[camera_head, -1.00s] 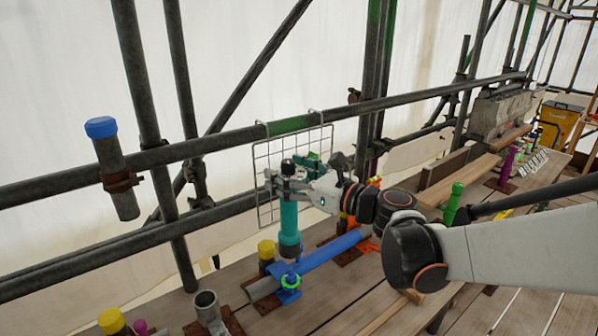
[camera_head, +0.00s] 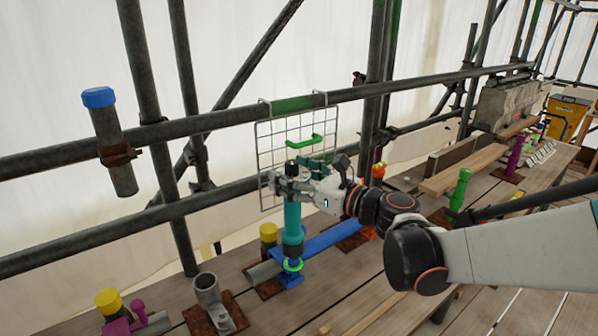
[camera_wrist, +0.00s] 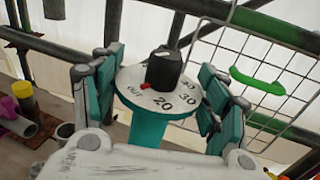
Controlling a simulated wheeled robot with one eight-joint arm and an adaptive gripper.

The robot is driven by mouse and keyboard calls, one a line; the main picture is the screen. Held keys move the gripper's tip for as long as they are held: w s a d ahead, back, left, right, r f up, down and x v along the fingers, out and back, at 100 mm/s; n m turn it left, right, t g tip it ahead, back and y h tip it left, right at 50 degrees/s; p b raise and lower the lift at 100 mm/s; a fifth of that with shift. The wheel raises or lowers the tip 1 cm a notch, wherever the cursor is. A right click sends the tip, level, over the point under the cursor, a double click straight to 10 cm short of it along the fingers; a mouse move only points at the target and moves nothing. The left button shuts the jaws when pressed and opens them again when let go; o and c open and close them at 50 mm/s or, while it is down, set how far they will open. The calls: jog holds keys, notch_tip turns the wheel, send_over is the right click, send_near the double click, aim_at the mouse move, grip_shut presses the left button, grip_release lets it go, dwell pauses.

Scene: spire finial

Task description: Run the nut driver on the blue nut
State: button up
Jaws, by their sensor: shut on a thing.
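The nut driver (camera_head: 292,222) is a teal upright cylinder with a dark grey lower end. My gripper (camera_head: 291,184) is shut around its upper part. In the wrist view its white dial (camera_wrist: 157,97) reads "OUT", 20, 30 and 40, with a black knob (camera_wrist: 163,68) on top; a red mark sits near "OUT". The blue nut (camera_head: 291,280) is under the driver's lower end, beside a blue bar (camera_head: 335,238). A bright green ring (camera_head: 292,265) shows right at the driver's tip. I cannot tell whether the driver is seated on the nut.
A wire grid (camera_head: 270,150) with a green handle (camera_head: 305,142) hangs from the rail behind my gripper. A blue-capped post (camera_head: 99,98) is clamped at the far left.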

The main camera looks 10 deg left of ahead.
jog(key=shift+f+b, duration=1.65)
jog(key=shift+f, duration=0.65)
jog(key=shift+s+f, duration=0.1)
jog(key=shift+f, duration=0.05)
dwell(1.1)
jog(key=shift+r, duration=0.45)
jog(key=shift+r+p, duration=2.6)
jog(key=shift+r, duration=0.8)
jog(key=shift+f, duration=0.1)
